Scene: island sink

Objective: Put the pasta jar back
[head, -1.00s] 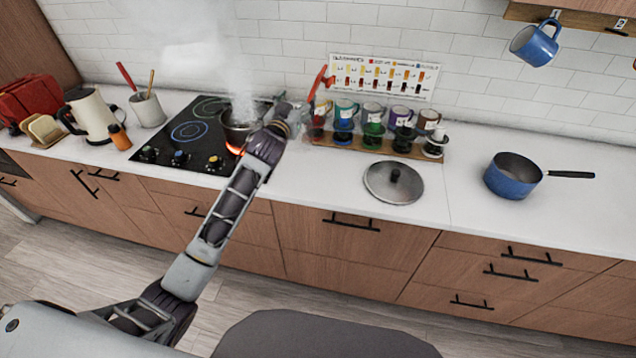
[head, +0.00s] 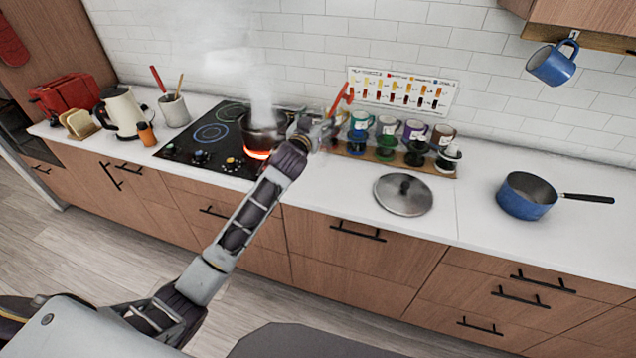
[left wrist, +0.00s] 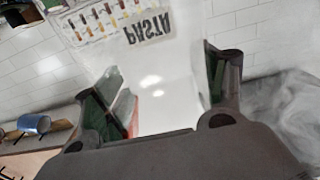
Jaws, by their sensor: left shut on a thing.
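The pasta jar (left wrist: 165,75) fills the middle of the left wrist view. It looks clear, with the word PASTA showing upside down on it. My left gripper (left wrist: 166,98) has one finger on each side of the jar and is shut on it. In the head view my left gripper (head: 322,132) is over the counter, between the steaming pot (head: 262,128) and the mug rack (head: 400,160). There the jar is hard to make out. A red piece (head: 341,98) shows just beyond the gripper. My right gripper is not in view.
The pot sits on a glowing burner of the black stove (head: 205,140), with steam rising. Several mugs and dark-topped items stand on the rack. A lid (head: 402,194) and a blue saucepan (head: 527,195) lie to the right. The counter between them is clear.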

